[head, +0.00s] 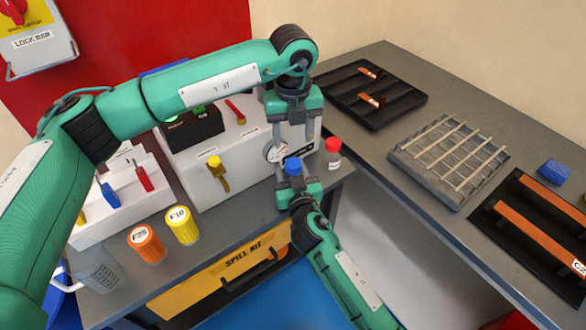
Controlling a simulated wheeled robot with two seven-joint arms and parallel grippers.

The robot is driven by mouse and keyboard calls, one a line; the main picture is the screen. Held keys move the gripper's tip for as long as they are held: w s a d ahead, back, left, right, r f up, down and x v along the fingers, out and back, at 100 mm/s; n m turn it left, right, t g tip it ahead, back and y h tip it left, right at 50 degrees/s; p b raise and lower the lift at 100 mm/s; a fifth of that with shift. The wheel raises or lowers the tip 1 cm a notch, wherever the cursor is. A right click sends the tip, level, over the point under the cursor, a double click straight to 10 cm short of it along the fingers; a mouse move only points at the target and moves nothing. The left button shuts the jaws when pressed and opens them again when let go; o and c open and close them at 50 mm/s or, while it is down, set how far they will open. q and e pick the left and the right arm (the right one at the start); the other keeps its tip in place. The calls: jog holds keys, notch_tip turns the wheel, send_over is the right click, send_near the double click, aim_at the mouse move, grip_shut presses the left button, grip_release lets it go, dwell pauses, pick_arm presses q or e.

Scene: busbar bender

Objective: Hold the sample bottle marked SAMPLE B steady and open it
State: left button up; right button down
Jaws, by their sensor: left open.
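A bottle with a blue cap (292,166) stands near the worktop's right front corner. Its body is mostly hidden by my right gripper, so its label cannot be read. A second bottle with a red cap (332,154) stands just to its right, its label too small to read. My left gripper (291,146) points down above the blue cap, open, its fingers on either side of the space over the cap. My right gripper (294,175) reaches in from the front at the blue-capped bottle's body. Whether its fingers are closed on the bottle is hidden.
A white box with a yellow-handled switch (215,174) stands left of the bottles. Yellow (182,225) and orange (146,243) containers stand along the front edge. A spill kit drawer (225,275) is below. Racks and trays (450,160) lie on the right-hand bench.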

aim_at(293, 163)
pick_arm(q)
jog(key=m, duration=0.4)
jog(key=shift+m, duration=0.3)
jog(key=m, duration=2.2)
jog(key=shift+f, duration=4)
